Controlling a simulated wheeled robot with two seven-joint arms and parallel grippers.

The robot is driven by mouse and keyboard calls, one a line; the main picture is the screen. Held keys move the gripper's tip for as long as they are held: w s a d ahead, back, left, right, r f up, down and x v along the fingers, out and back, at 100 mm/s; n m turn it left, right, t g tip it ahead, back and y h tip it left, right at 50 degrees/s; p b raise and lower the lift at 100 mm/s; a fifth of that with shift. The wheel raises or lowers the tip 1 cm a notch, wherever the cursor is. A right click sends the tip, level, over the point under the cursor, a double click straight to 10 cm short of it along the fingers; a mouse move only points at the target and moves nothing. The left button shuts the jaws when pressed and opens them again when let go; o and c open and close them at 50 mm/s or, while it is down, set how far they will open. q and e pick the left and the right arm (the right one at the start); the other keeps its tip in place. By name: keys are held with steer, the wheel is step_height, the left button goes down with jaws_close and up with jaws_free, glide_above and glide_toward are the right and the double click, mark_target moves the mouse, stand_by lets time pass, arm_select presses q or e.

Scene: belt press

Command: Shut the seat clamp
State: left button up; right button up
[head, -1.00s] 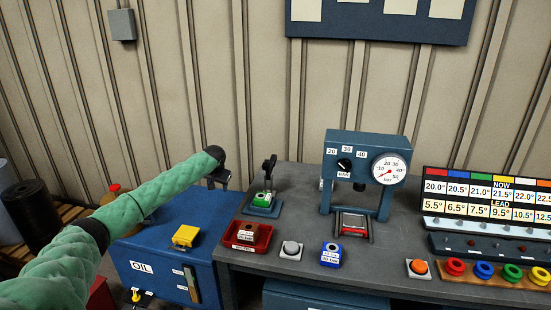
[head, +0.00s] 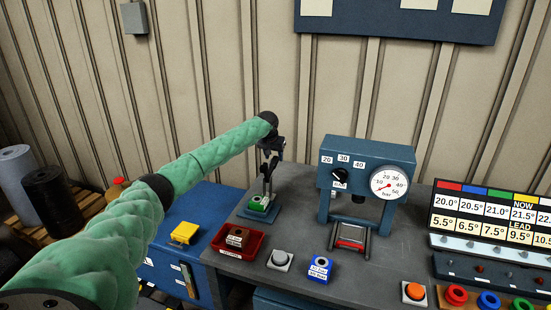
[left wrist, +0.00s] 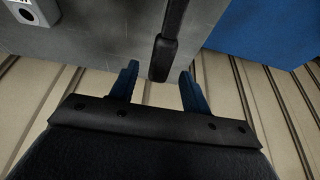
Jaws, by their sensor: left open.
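The seat clamp (head: 267,185) stands at the back left of the grey bench, its dark lever upright over a green block (head: 258,203) with a hole in it. My left gripper (head: 271,148) is at the top of the lever in the head view and partly covers it. In the left wrist view my left gripper (left wrist: 158,78) is open, with two blue fingers apart. The black lever handle (left wrist: 164,56) reaches down from the top, its end between the fingertips, with a gap seen on each side. My right gripper is not in view.
A blue press (head: 366,180) with a dial stands right of the clamp. A red tray (head: 256,247) with a brown block, a grey button (head: 280,259) and a blue block (head: 320,268) lie in front. A blue oil cabinet (head: 209,207) is at the left.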

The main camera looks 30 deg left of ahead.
mark_target(274, 159)
arm_select(q)
steer(key=shift+w+d+f+p, duration=0.15)
steer(key=shift+w+f, duration=0.15)
steer(key=shift+f, duration=0.2)
steer(key=shift+w+a+f+p, duration=0.15)
steer(key=shift+w+f, duration=0.15)
steer(key=shift+f, duration=0.15)
steer(key=shift+s+a+f, duration=0.1)
steer(key=shift+a+f, duration=0.1)
steer(key=shift+f, duration=0.4)
jaws_close()
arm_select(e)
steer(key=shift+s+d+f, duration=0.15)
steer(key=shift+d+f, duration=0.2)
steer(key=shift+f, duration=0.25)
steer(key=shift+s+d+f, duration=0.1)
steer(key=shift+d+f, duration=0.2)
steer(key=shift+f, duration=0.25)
